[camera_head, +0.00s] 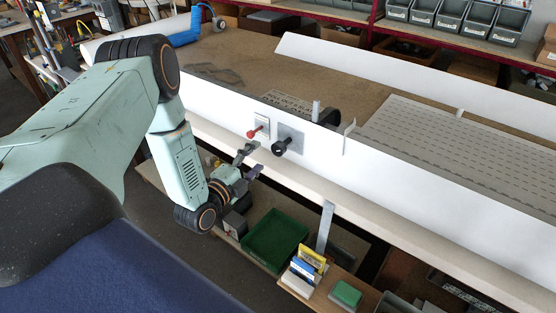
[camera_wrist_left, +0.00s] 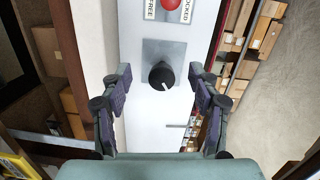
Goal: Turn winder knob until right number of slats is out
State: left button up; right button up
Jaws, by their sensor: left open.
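The black winder knob (camera_head: 281,147) sits on a grey plate on the white front panel (camera_head: 330,150). In the left wrist view the knob (camera_wrist_left: 161,75) shows a white mark near its lower edge. A red knob (camera_head: 254,133) is left of it; the wrist view shows this red knob (camera_wrist_left: 171,4) between labels FREE and LOCKED. My left gripper (camera_head: 253,160) is open and empty, in front of the panel and just short of the black knob, with a finger to either side in the wrist view. Grey slotted slats (camera_head: 465,135) lie flat behind the panel. My right gripper is not in view.
A green bin (camera_head: 275,240), a green box (camera_head: 346,294) and upright yellow and blue boxes (camera_head: 303,266) are on the shelf below. A grey upright bracket (camera_head: 325,226) stands right of the gripper. A cream ledge (camera_head: 400,225) runs below the panel.

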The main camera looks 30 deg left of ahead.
aim_at(276, 151)
pick_arm(q)
jog(key=w+d+n+b, duration=0.1)
jog(key=w+n+b, duration=0.1)
jog(key=n, duration=0.4)
jog(key=w+d+n+b, duration=0.1)
jog(key=w+n+b, duration=0.1)
jog(key=n+b, duration=0.2)
jog(key=w+d+n+h+b, duration=0.1)
jog(key=w+n+b, duration=0.1)
jog(key=n+b, duration=0.2)
jog(key=shift+d+r+n+t, duration=0.1)
jog(key=shift+n+t, duration=0.05)
jog(key=shift+n, duration=0.75)
jog(key=shift+d+r+n+t, duration=0.1)
jog(key=shift+n+t, duration=0.05)
jog(key=shift+n, duration=0.75)
jog(key=shift+w, duration=0.45)
jog(key=shift+r, duration=0.1)
jog(key=c, duration=1.2)
jog(key=shift+m+p, duration=0.7)
jog(key=shift+m, duration=1)
